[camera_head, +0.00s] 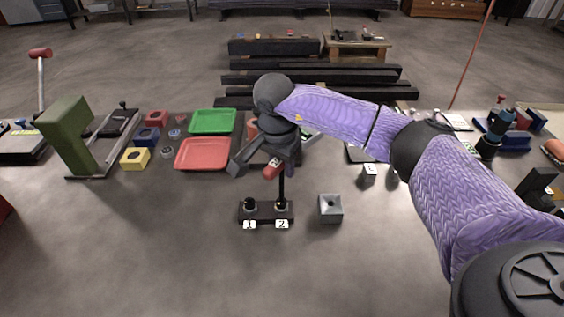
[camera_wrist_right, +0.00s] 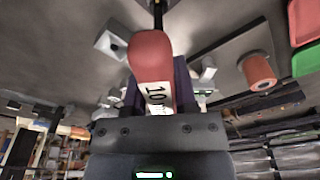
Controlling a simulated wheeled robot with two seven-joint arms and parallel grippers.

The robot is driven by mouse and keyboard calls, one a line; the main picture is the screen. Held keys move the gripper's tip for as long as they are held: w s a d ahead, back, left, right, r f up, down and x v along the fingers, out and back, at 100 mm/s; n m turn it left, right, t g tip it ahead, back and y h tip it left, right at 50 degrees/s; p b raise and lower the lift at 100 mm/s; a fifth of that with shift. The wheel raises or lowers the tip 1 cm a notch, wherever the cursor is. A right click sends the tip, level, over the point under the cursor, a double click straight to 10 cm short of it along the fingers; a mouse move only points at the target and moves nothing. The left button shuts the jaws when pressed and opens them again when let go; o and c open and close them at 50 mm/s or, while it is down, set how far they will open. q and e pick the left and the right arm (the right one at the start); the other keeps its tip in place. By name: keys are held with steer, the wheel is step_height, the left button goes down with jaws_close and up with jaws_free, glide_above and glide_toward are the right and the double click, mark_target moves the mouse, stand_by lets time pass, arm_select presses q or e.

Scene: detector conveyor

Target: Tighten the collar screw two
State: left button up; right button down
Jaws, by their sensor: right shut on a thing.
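My right gripper (camera_head: 277,166) is shut on a red-handled screwdriver (camera_head: 271,171). In the right wrist view the red handle (camera_wrist_right: 151,55), with a white label reading 10, sits between the two purple fingers. Its dark shaft (camera_head: 282,188) points down, and its lower end meets collar screw two (camera_head: 281,205) in the head view; exact seating is too small to tell. Screw two stands above the label 2 on a dark block (camera_head: 265,212). Collar screw one (camera_head: 249,204) stands beside it, above the label 1. My left gripper is not in view.
A grey square block with a hole (camera_head: 331,209) stands just right of the dark block. A red tray (camera_head: 202,155) and a green tray (camera_head: 212,122) lie at the back left. A green upright (camera_head: 70,137) stands further left. The front of the table is clear.

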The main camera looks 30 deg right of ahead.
steer(key=shift+f, duration=0.4)
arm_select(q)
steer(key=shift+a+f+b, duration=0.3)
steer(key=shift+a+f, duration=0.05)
arm_select(e)
steer(key=shift+f, duration=0.1)
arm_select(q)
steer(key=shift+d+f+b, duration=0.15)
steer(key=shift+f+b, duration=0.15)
arm_select(e)
steer(key=shift+f, duration=0.4)
steer(key=c, duration=1)
jaws_free()
steer(key=shift+c, duration=0.2)
jaws_close()
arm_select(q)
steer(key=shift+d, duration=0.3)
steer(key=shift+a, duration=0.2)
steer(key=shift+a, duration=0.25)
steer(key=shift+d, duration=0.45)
